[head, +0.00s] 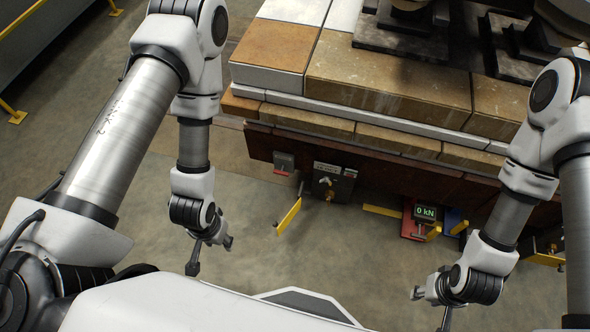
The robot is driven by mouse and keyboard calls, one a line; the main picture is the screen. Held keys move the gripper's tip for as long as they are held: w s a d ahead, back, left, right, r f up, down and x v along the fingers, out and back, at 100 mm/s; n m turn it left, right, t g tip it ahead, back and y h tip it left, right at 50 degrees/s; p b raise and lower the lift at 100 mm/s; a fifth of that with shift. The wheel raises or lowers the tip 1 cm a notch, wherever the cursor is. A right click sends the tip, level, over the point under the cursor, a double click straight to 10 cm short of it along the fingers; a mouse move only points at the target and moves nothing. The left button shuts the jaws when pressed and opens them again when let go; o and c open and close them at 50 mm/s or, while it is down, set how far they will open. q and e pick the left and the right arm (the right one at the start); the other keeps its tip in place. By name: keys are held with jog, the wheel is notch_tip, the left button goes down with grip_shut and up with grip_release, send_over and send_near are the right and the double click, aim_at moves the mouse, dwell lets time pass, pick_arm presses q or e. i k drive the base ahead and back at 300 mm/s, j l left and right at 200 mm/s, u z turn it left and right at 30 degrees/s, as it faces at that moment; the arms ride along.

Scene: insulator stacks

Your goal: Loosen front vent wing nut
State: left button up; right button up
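A small dark panel (333,181) hangs below the front edge of the stack, with a small brass-coloured fitting (326,181) on its face. The fitting is too small for me to tell whether it is the front vent wing nut. My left gripper (211,257) is to the left of the panel and nearer to me, with its fingers spread and nothing between them. My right gripper (430,309) is at the lower right, apart from the panel, also with its fingers spread and empty.
A layered stack of tan and white blocks (388,85) stands on a dark red base (385,172). Bare floor (345,265) lies between my arms.

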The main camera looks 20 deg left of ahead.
aim_at(326, 179)
jog(key=j+z, duration=0.55)
jog(key=z, duration=0.2)
jog(key=k+j+z, duration=0.15)
jog(key=z, duration=0.2)
jog(key=k+j+z, duration=0.1)
jog(key=j, duration=0.4)
jog(key=k+j, duration=0.35)
jog(key=k+j+z, duration=0.15)
jog(key=j, duration=0.45)
jog(key=k+j, duration=0.35)
jog(key=k+j+z, duration=0.15)
jog(key=k+j, duration=0.15)
jog(key=j, duration=0.2)
